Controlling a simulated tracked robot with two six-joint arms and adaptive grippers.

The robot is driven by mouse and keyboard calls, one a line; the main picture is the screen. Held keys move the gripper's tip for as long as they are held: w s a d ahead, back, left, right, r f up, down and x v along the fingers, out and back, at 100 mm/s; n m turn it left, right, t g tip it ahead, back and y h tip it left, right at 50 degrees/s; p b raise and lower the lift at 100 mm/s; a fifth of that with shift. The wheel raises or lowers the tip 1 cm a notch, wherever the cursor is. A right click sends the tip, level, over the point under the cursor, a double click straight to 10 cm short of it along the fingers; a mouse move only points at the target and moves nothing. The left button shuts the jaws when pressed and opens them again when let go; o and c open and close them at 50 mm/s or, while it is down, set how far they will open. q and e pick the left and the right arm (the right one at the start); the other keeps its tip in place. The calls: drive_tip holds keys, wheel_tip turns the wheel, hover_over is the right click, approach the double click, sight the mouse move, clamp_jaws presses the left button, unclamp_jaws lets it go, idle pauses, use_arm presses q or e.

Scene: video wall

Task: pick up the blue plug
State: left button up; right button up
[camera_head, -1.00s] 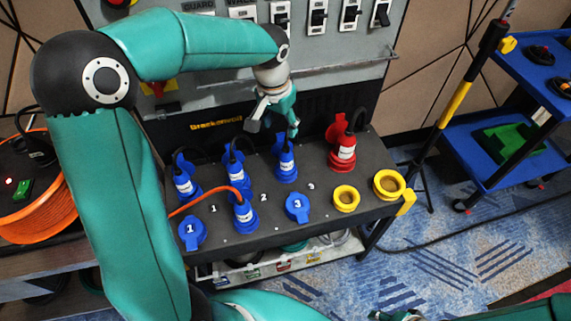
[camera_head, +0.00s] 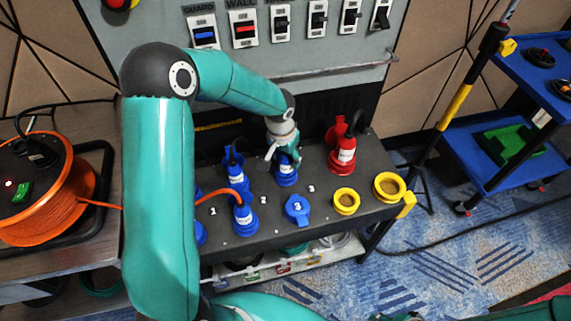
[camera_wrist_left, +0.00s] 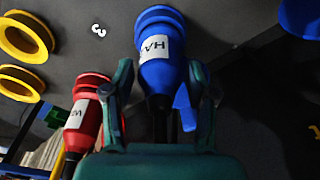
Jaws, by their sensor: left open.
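A blue plug (camera_head: 286,174) with a white label stands in the back row of the dark socket panel (camera_head: 270,232), left of the red plug (camera_head: 342,158). My left gripper (camera_head: 283,150) is over its top, fingers pointing down. In the left wrist view the blue plug (camera_wrist_left: 160,62) lies between the two open fingers of the left gripper (camera_wrist_left: 160,105), with gaps on both sides. Other blue plugs stand to the left, one at the back (camera_head: 234,168) and one in front with an orange cable (camera_head: 244,217). My right gripper is not in view.
A blue cap marked 3 (camera_head: 297,209) and two yellow rings, one nearer (camera_head: 346,201) and one farther right (camera_head: 389,186), sit on the panel. A wall of switches (camera_head: 243,30) rises behind. An orange cable reel (camera_head: 45,200) stands left, a blue cart (camera_head: 500,150) right.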

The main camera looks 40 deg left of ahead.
use_arm(q)
drive_tip(key=shift+w+f, duration=0.1)
drive_tip(key=shift+f, duration=0.4)
drive_tip(key=c, duration=1)
drive_tip(key=shift+c, duration=0.3)
drive_tip(key=shift+r, duration=0.15)
